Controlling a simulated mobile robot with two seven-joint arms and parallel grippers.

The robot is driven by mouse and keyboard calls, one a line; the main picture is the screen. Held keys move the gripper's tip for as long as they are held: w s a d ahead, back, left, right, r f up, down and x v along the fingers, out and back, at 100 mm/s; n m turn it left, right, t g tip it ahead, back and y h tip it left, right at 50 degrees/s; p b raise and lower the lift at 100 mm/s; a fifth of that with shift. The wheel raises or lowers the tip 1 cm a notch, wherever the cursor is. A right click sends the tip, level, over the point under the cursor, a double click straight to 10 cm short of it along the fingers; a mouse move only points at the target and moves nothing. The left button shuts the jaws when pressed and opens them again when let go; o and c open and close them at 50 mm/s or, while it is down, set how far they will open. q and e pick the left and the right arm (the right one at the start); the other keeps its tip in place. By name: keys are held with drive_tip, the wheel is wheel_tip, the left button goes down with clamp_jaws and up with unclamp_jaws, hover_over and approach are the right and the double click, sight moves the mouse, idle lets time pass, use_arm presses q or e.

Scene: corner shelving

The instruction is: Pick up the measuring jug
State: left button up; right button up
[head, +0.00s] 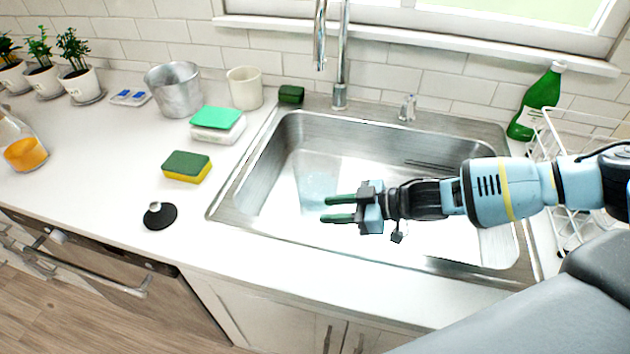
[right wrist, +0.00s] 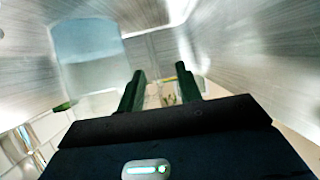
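A pale blue, see-through vessel (head: 318,178), which looks like the measuring jug, is in the steel sink (head: 240,190). Its outline is faint, and I cannot tell whether it stands or lies. A pale blue shape (right wrist: 88,40) at the upper left of the right wrist view seems to be the same vessel. My right gripper (head: 323,208) is over the sink, close to the vessel and on its near side in the head view. Its two green fingers are apart with nothing between them; they also show in the right wrist view (right wrist: 160,72). My left gripper is not in view.
A glass container with orange contents (head: 26,152) stands at the far left. A sponge (head: 187,166), a black stopper (head: 160,215), a metal pot (head: 174,90) and a cream cup (head: 245,88) are left of the sink. The faucet (head: 340,60) rises behind; a white rack (head: 575,130) is right.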

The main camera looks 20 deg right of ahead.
sight(308, 217)
drive_tip(key=shift+w+d+b+x, duration=0.1)
drive_tip(key=shift+x, duration=1.1)
drive_tip(key=shift+w+d+b+x, duration=0.1)
drive_tip(key=shift+w+x, duration=0.05)
drive_tip(key=shift+x, duration=1)
drive_tip(key=shift+w+d+b+x, duration=0.1)
drive_tip(key=shift+x, duration=1.1)
drive_tip(key=shift+f, duration=0.15)
clamp_jaws()
